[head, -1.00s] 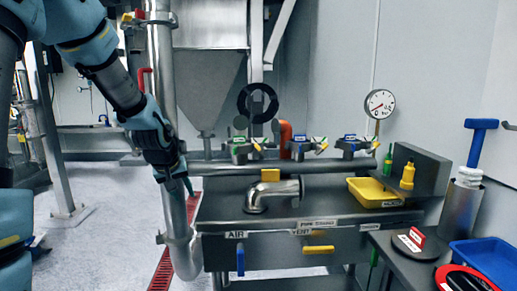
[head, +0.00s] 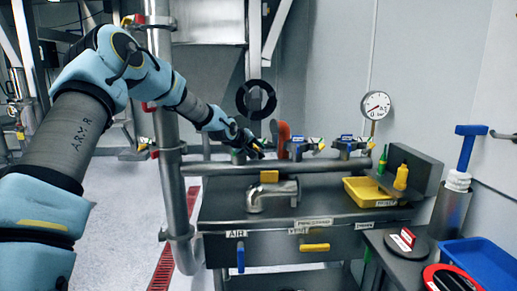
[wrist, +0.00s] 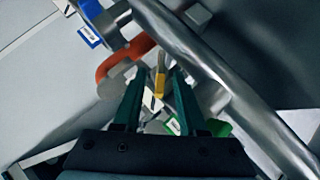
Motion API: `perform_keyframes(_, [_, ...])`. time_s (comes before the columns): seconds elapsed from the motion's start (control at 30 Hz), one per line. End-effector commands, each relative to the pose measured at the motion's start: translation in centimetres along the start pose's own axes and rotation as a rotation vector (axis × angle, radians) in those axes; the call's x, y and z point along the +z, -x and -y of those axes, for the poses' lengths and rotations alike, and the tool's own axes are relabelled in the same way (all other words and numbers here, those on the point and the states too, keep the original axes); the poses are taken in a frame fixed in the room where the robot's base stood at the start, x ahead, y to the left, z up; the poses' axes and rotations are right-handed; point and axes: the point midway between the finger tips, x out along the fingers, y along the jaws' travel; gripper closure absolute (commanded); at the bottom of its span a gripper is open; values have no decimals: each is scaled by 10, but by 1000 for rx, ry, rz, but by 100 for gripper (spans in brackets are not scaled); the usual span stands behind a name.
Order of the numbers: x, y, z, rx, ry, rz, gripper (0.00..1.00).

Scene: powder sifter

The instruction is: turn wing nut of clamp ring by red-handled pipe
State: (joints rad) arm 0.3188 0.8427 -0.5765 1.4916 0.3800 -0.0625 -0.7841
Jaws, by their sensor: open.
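A red bent pipe or handle (head: 281,136) rises behind the horizontal pipe in the head view; in the wrist view it is the red curve (wrist: 122,60). My gripper (head: 256,150) is just left of it, at the green-labelled clamp, which it largely covers. In the wrist view my gripper (wrist: 157,82) is open. A yellow wing or lever (wrist: 160,82) shows between its fingertips, and a green label (wrist: 218,128) is by the right finger. I cannot tell whether the fingers touch the yellow part.
Blue-labelled clamps (head: 347,146) stand to the right along the horizontal pipe (head: 330,166). A steel elbow (head: 270,195) sits on the bench in front. A vertical pipe (head: 172,210) stands left, close to my arm. A yellow tray (head: 370,191) is at the right.

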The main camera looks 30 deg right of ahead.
Motion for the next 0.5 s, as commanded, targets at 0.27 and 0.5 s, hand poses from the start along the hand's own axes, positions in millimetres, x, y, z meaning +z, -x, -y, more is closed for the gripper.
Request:
perform_keyframes(0.27, [0, -21, 0, -1, 0, 0, 59])
perform_keyframes(0.5, [0, -22, 1, -1, 0, 0, 59])
